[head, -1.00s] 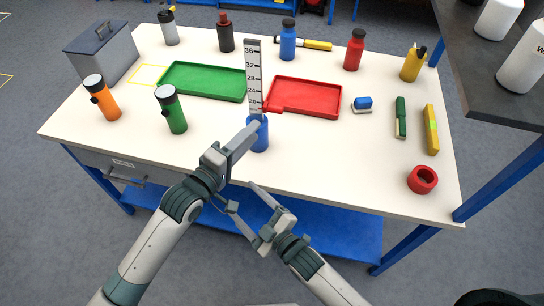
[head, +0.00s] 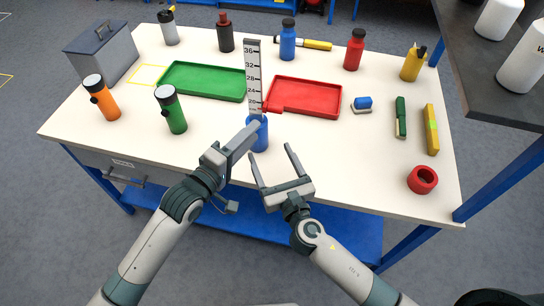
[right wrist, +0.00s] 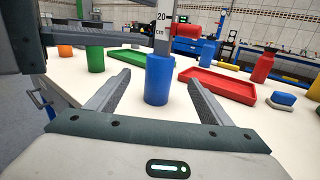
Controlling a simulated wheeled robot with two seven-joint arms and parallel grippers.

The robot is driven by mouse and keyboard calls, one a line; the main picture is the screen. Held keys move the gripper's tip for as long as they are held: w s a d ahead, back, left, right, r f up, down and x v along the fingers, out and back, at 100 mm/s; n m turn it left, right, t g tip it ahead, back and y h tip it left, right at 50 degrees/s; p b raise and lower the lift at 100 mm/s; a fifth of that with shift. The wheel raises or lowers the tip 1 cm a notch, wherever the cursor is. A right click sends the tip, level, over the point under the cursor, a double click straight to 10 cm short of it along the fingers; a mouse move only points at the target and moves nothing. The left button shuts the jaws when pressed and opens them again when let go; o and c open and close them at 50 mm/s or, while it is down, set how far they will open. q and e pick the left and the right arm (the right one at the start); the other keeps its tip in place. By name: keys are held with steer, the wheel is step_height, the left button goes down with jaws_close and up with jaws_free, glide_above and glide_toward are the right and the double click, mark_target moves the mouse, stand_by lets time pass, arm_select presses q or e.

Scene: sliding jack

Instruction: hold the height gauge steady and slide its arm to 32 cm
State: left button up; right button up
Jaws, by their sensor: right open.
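The height gauge has a blue cylindrical base (head: 262,138), an upright white scale (head: 253,68) and a red sliding arm (head: 270,107) near the 20 mark. In the right wrist view the base (right wrist: 158,82) stands upright, with the red arm (right wrist: 186,31) above it to the right. My left gripper (head: 254,128) reaches the gauge just above its base from the left; its far finger and its grip are hidden. My right gripper (head: 270,156) is open and empty, in front of the base and apart from it, with its fingers pointing toward it.
A green tray (head: 204,96) and a red tray (head: 318,114) lie behind the gauge. A green bottle (head: 173,115) and an orange one (head: 103,103) stand left. A red ring (head: 422,180) lies right.

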mark_target(253, 114)
steer(key=shift+r, duration=0.1)
stand_by(0.4)
steer(key=x, duration=1.7)
steer(key=shift+w, duration=0.25)
steer(key=shift+c, duration=0.7)
steer(key=c, duration=1.3)
